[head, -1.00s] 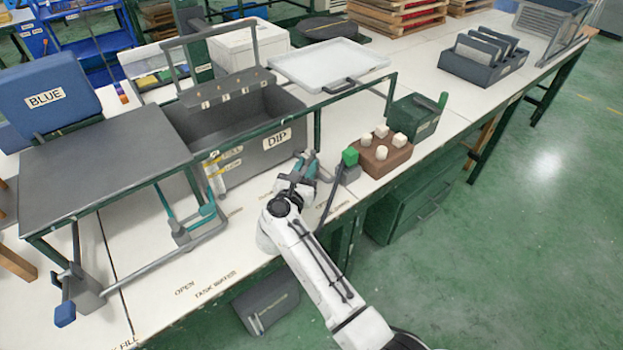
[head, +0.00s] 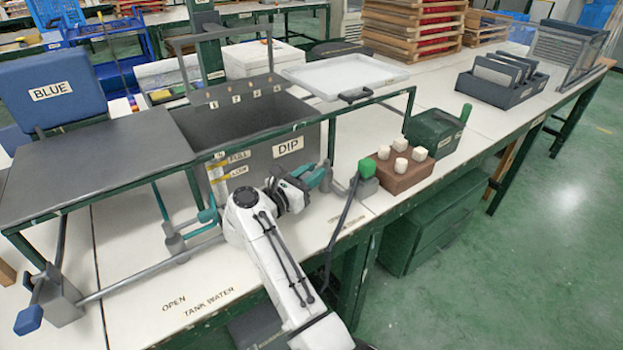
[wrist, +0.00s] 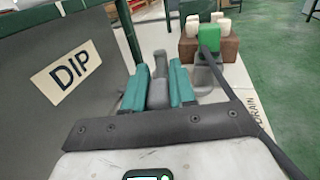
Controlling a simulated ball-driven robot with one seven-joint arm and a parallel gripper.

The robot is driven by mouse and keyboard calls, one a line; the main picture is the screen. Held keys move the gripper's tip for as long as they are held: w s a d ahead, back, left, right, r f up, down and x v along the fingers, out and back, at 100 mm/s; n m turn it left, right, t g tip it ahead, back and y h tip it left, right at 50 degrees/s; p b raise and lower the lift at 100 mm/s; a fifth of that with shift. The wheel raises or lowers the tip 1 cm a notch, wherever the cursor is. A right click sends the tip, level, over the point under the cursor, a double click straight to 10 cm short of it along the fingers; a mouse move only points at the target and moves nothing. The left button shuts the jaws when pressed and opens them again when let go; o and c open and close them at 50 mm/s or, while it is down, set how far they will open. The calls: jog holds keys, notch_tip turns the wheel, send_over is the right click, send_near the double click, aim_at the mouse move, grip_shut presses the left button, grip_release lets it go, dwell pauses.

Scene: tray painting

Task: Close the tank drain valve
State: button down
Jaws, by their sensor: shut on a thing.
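My gripper (head: 316,177) is beside the front right corner of the grey tank marked DIP (head: 265,155). In the wrist view its teal fingers (wrist: 158,88) are shut on a grey handle (wrist: 157,72), which stands up between them. The handle's top also shows in the head view (head: 327,170); its lower part is hidden by the fingers. A DRAIN label (wrist: 254,116) is on the bench to the right in the wrist view. A green knob (head: 367,168) on a grey block sits just right of my gripper, apart from it.
A dark bar (head: 343,225) slopes down from the green knob's block past the bench edge. A brown block (head: 402,176) with several white pegs stands to the right. A blue-ended lever (head: 29,320) is at the far left. Bench front by TANK WATER (head: 209,303) is clear.

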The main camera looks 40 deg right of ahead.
jog(key=shift+r, duration=0.1)
jog(key=c, duration=1)
grip_release()
jog(key=shift+d, duration=0.1)
jog(key=v, duration=0.9)
jog(key=shift+a+b, duration=0.3)
jog(key=shift+b, duration=0.05)
jog(key=shift+s+a, duration=0.25)
jog(key=shift+a, duration=0.35)
